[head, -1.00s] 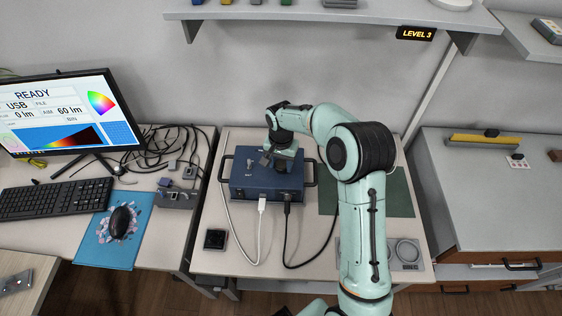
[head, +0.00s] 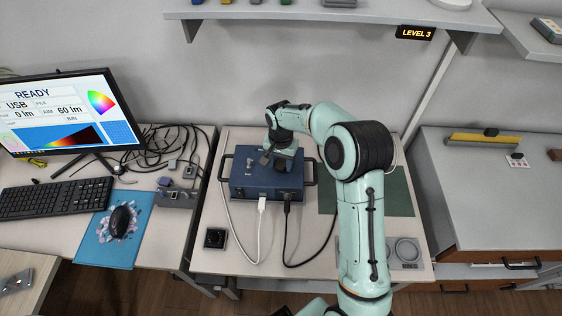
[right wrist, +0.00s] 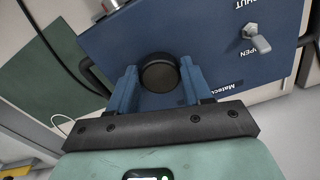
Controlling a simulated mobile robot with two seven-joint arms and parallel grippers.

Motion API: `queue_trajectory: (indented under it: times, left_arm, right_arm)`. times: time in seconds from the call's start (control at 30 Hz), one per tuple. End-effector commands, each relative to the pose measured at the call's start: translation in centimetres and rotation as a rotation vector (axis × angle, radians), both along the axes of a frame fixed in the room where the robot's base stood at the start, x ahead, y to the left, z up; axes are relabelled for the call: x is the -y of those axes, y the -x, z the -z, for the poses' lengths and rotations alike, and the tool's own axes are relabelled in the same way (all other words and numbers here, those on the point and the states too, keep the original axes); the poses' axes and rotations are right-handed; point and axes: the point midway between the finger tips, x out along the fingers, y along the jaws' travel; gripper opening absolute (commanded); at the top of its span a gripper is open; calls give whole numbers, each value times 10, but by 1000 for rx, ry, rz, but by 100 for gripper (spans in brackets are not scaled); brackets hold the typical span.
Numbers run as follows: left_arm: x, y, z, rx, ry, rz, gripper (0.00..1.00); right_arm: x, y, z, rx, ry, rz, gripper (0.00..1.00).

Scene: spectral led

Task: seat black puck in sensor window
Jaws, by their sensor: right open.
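The black puck (right wrist: 160,73) is round and shows between the two blue fingers of my right gripper (right wrist: 158,84) in the right wrist view. The fingers are open, one on each side of it. The puck appears at the top face of the blue sensor box (right wrist: 120,45); whether it sits fully down in the window I cannot tell. In the head view the blue sensor box (head: 250,188) stands on the table, and my right gripper (head: 276,160) is over its top, mostly hidden by its own wrist. My left gripper is not in view.
A toggle switch (right wrist: 258,40) stands on the box's top. A white cable (head: 260,235) and a black cable run from its front. A black square holder (head: 215,238) lies at the table's front left. A green mat (head: 400,195) lies to the right. A shelf (head: 300,14) hangs behind.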

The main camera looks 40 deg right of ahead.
Motion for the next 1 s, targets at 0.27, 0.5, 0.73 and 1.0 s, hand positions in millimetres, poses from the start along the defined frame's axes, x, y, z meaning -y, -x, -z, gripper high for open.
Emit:
queue_trajectory:
  times: [0.27,0.5,0.73,1.0]
  left_arm:
    - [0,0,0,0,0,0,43]
    - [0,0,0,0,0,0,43]
    - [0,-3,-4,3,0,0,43]
    - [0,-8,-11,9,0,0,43]
  right_arm:
    - [-1,0,2,-1,-1,-1,79]
    - [0,0,-5,1,0,0,79]
    - [0,-1,-47,5,0,0,79]
    - [-1,-1,-106,4,-1,-1,79]
